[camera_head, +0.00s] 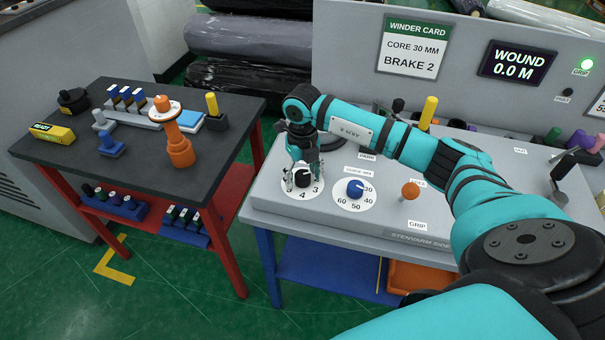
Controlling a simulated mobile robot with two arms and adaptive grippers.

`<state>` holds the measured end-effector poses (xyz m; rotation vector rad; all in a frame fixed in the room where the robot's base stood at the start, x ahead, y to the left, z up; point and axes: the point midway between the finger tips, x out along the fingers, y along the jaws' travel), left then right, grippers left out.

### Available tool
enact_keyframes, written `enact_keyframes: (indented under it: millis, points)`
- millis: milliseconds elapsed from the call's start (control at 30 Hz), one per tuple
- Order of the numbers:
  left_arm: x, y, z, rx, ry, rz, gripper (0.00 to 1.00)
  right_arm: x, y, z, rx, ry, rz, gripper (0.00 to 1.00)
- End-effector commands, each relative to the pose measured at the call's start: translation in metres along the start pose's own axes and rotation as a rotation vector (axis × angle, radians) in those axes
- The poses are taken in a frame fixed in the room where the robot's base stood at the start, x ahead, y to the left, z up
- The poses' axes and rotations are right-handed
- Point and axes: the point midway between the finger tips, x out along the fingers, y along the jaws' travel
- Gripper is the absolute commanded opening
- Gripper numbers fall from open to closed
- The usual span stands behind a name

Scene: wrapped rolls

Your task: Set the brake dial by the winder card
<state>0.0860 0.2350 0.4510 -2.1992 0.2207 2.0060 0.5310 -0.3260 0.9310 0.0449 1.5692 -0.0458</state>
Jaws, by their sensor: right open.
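The winder card (414,47) on the grey back panel reads "CORE 30 MM, BRAKE 2". The brake dial (302,177) is a black knob on a white disc at the left of the grey console; the numbers 3 and 4 show on its near side, and the rest is hidden. My right gripper (302,184) points down over this dial with its fingers open around the knob; I cannot tell whether they touch it. Where the knob points is hidden. My left gripper is not in view.
An orange-knobbed lever (410,191) stands further right. A dark table (70,160) with small tools stands left, across a narrow gap. A display (516,63) reads "WOUND 0.0 M".

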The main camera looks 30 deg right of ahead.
Motion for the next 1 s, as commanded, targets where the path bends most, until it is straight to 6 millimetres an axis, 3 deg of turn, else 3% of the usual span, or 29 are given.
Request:
enact_keyframes:
  millis: [233, 700, 1000]
  points:
    - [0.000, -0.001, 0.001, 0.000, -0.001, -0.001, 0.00, -0.009, 0.001, 0.001, -0.002, -0.002, 0.001, 0.63]
    - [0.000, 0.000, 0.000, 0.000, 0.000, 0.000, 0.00, -0.100, 0.000, 0.001, 0.000, -0.002, 0.000, 0.63]
    - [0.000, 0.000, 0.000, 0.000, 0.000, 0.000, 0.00, -0.120, 0.000, 0.000, 0.000, 0.000, 0.000, 0.63]
